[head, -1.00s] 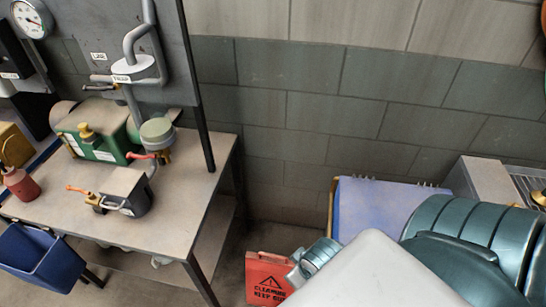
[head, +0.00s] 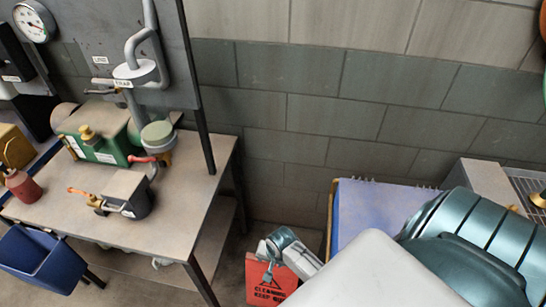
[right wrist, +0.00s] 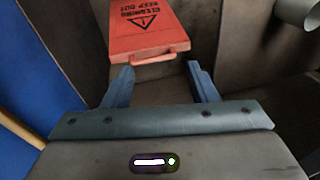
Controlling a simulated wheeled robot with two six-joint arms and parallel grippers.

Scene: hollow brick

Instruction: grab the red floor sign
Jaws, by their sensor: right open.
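The red floor sign (head: 268,285) stands on the floor between the workbench and the blue box in the head view. It has a black warning triangle and dark lettering. My right gripper (head: 270,266) is at the sign's upper part, partly hiding its top edge. In the right wrist view the sign (right wrist: 148,28) lies just beyond the fingertips, its handle edge facing me. The right gripper (right wrist: 160,72) is open there, with an empty gap between its two blue fingers. My left gripper is in neither view.
A workbench (head: 180,205) with a green machine (head: 95,135) stands left of the sign. A blue bin (head: 40,262) is at the lower left. A blue box (head: 375,205) stands close on the right. A block wall (head: 300,110) is behind.

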